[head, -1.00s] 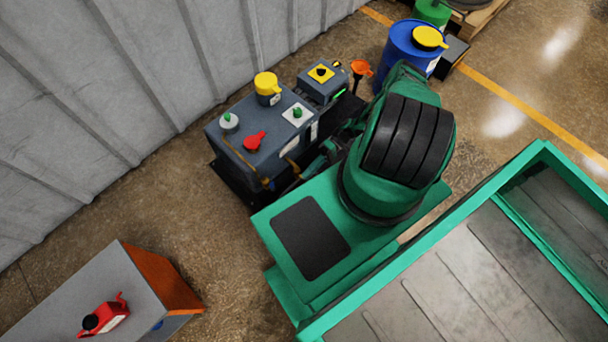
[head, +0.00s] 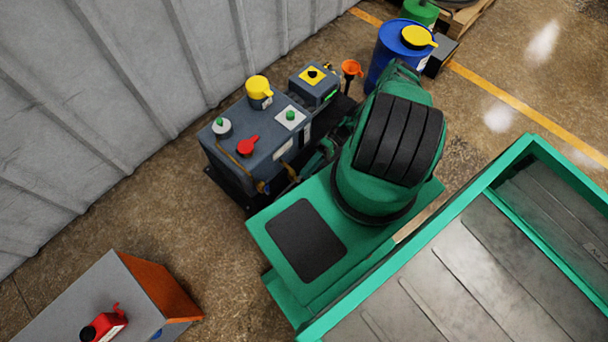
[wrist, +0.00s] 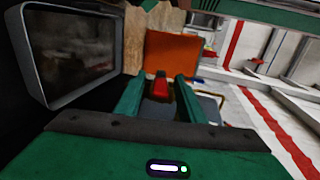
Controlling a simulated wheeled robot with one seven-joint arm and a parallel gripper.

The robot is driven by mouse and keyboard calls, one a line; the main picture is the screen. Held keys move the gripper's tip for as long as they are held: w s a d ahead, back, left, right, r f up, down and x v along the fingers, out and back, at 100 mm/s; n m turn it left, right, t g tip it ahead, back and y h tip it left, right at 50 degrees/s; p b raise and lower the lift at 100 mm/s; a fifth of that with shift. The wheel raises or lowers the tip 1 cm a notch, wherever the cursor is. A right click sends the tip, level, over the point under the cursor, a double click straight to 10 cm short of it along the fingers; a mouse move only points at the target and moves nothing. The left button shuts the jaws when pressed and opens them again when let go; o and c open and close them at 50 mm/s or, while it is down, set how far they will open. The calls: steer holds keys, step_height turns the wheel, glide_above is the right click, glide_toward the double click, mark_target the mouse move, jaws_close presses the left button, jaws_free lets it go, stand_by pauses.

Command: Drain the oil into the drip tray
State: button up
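The grey pump unit (head: 255,150) stands on the floor by the wall, with a red lever (head: 248,146), a yellow cap (head: 258,87) and green-topped fittings on top. Small brass fittings (head: 262,186) show low on its near side, partly hidden by my arm. A dark flat base (head: 222,181) lies under the pump; I cannot tell whether it is the drip tray. My gripper (wrist: 160,95) shows in the wrist view, its two green fingers apart. A red thing (wrist: 161,85) appears between them in the picture; I cannot tell its distance.
A grey and orange cabinet (head: 95,295) with a red can (head: 104,325) stands at the lower left. A blue drum (head: 397,55) and an orange funnel (head: 351,69) are beyond the pump. The corrugated wall (head: 110,90) bounds the left; floor is open between cabinet and pump.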

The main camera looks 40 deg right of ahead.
steer(key=v, duration=0.9)
steer(key=shift+d, duration=0.15)
steer(key=shift+s, duration=0.1)
steer(key=shift+c, duration=0.2)
